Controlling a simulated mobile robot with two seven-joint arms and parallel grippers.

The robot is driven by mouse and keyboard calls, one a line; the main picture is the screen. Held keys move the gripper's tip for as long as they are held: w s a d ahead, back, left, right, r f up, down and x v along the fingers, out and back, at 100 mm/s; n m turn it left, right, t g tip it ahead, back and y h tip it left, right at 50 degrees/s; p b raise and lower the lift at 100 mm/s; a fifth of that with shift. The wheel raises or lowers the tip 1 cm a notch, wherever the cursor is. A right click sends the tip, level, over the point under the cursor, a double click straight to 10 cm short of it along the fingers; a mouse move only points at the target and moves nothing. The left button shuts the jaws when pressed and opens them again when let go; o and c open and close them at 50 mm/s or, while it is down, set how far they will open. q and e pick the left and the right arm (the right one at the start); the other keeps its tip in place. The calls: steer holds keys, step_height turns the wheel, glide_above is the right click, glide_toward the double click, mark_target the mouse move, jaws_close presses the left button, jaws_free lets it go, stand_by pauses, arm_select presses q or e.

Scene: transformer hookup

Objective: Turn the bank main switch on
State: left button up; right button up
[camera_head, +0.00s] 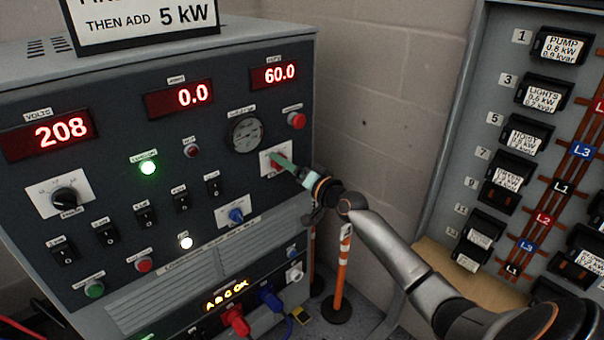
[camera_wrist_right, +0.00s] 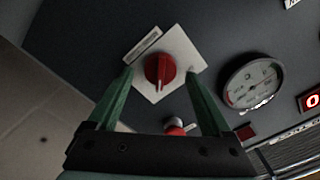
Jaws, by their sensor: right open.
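A red rotary knob on a white square plate, which I take as the bank main switch (camera_head: 268,163), sits at the right side of the dark load bank panel (camera_head: 120,180). In the right wrist view the knob (camera_wrist_right: 158,70) shows whole, its grip bar near upright in the picture. Its label is too blurred to read. My right gripper (camera_head: 284,164) is open, its green fingers pointing at the knob. In the right wrist view the fingertips (camera_wrist_right: 160,76) stand on either side of the knob, with gaps; I cannot tell how deep they reach. My left gripper is not in view.
A red push button (camera_head: 297,120) and a round gauge (camera_head: 245,133) are close above the knob. A blue knob (camera_head: 236,215) is below left. Red and blue plugs (camera_head: 236,318) stick out lower down. An orange post (camera_head: 341,270) and a breaker panel (camera_head: 470,130) stand to the right.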

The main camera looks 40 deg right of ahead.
steer(key=s, duration=1.2)
steer(key=shift+d+p, duration=0.4)
steer(key=shift+d, duration=0.05)
